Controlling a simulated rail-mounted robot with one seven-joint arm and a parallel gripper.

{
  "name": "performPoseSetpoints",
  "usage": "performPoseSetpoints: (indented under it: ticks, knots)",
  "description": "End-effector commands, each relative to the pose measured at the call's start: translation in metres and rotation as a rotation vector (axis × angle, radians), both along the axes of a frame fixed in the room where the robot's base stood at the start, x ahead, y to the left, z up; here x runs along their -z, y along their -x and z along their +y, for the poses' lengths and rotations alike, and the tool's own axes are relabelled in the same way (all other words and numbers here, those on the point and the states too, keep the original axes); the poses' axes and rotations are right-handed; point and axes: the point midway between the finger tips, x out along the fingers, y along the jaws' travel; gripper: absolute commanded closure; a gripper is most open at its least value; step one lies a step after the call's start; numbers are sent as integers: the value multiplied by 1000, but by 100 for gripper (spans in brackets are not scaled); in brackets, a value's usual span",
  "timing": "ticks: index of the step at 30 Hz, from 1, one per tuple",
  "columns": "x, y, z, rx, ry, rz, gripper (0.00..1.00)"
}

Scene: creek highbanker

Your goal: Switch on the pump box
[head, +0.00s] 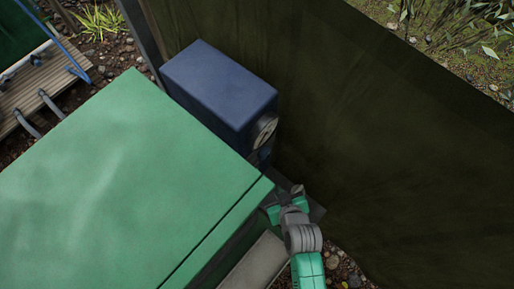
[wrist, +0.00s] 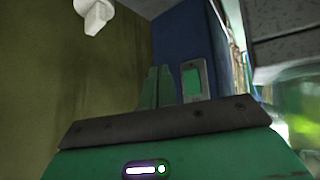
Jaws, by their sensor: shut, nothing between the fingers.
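A dark blue box (head: 215,85), which I take to be the pump box, stands against the dark olive wall, with a round pale disc (head: 263,131) on its end face. In the wrist view a blue face (wrist: 185,45) rises behind my fingers. A metal plate with a green rectangular insert (wrist: 192,82), looking like a switch, is just right of the fingertips; its setting is unclear. My gripper (wrist: 160,72) is shut and empty, its green fingers together. In the head view my gripper (head: 288,203) is below the blue box; its fingertips are hard to make out.
A large green box (head: 110,190) fills the left, close beside my gripper. The tall olive wall (head: 380,130) bounds the right. A white knob-like piece (wrist: 94,14) hangs at upper left in the wrist view. A grey slab (wrist: 285,45) is at upper right.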

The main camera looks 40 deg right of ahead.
Motion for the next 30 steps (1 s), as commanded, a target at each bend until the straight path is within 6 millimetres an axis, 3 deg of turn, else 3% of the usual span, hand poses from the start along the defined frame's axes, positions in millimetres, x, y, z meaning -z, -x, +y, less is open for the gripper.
performPoseSetpoints:
  ticks: [6,12,30]
  knots:
    - [6,-32,3,0,1,-2,100]
    - [8,-50,6,-1,-1,0,100]
    - [8,-55,7,1,-1,0,100]
